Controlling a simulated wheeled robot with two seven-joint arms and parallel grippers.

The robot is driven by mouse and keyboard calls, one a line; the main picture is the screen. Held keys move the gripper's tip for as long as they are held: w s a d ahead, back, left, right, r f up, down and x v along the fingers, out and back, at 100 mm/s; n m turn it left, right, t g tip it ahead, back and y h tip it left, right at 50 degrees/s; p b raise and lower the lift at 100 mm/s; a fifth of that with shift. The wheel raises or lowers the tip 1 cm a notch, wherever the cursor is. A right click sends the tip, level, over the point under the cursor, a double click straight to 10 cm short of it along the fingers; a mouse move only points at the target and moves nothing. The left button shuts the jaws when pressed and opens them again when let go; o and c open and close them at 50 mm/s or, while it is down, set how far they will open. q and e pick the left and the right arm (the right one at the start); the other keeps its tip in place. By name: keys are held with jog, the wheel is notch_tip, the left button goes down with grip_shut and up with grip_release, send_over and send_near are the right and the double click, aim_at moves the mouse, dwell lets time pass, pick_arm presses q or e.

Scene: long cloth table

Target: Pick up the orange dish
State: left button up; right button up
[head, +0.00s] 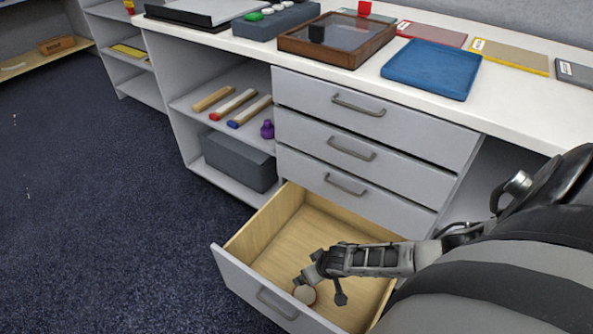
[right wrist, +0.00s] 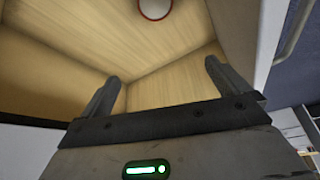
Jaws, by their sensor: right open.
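A small round dish (head: 305,294) with a pale face and a reddish-orange rim lies in the open bottom drawer, near its front panel. In the right wrist view the dish (right wrist: 155,8) is cut by the top edge, beyond the fingertips. My right gripper (head: 320,287) reaches into or over the drawer, with its fingers spread close to the dish. In the right wrist view my right gripper (right wrist: 160,85) is open, with nothing between its fingers. I cannot tell whether a finger touches the dish. My left gripper is out of view.
The open wooden drawer (head: 268,222) has walls around the dish; its floor is otherwise bare where visible. Closed drawers (head: 350,148) stand above it. The white desk top (head: 520,100) holds a blue tray (head: 432,68) and a glass-topped brown box (head: 337,38). Carpet lies left.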

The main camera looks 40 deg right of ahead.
pick_arm(q)
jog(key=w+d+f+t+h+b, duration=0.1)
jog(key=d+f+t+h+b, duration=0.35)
jog(key=b, duration=1.15)
pick_arm(e)
send_near(304, 294)
jog(key=shift+d+f, duration=0.2)
jog(key=shift+f, duration=0.4)
jog(key=b+x, duration=0.2)
jog(key=x, duration=0.1)
jog(key=shift+f+b, duration=0.15)
jog(key=shift+b, duration=0.25)
jog(key=b+x, duration=0.2)
jog(key=x, duration=0.1)
jog(key=shift+a+b, duration=0.15)
jog(key=shift+b, duration=0.25)
jog(key=shift+w+f+b, duration=0.25)
jog(key=shift+f+b, duration=0.05)
jog(key=shift+b, duration=0.05)
jog(key=shift+w+f, duration=0.1)
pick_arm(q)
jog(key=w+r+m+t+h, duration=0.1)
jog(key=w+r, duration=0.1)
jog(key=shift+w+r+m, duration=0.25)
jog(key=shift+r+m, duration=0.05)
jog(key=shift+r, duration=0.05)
pick_arm(e)
jog(key=c, duration=1.4)
